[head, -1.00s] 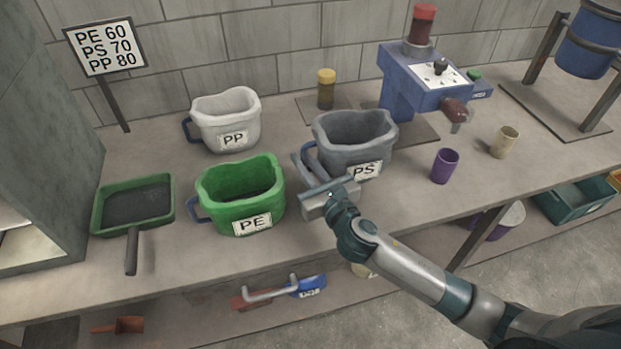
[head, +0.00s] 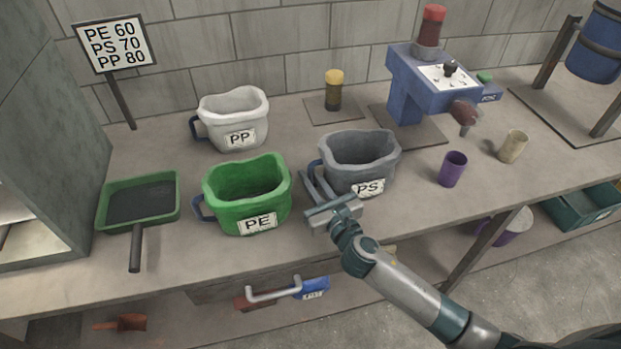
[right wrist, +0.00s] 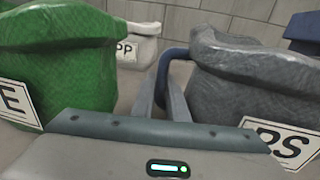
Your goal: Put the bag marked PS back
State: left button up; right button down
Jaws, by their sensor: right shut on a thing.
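The grey bag marked PS (head: 362,158) is upright at the bench's middle, its label facing the front edge. Its base looks on or very close to the bench; I cannot tell which. My right gripper (head: 315,186) is at its left side, shut on its blue handle. In the right wrist view the fingers (right wrist: 170,92) meet the handle (right wrist: 174,58) beside the grey bag (right wrist: 250,85). The green bag marked PE (head: 245,195) stands just left of the gripper. The white bag marked PP (head: 233,118) stands behind it. My left gripper is out of view.
A sign (head: 115,42) reads PE 60, PS 70, PP 80. A green pan (head: 140,200) lies at left. A purple cup (head: 453,169) and a beige cup (head: 512,147) stand right of the PS bag. A blue machine (head: 430,85) and yellow-lidded jar (head: 333,90) stand behind.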

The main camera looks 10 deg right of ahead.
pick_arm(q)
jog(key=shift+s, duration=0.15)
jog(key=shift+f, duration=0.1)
pick_arm(e)
jog(key=shift+f, duration=0.1)
jog(key=c, duration=1.7)
grip_release()
jog(key=shift+c, duration=0.2)
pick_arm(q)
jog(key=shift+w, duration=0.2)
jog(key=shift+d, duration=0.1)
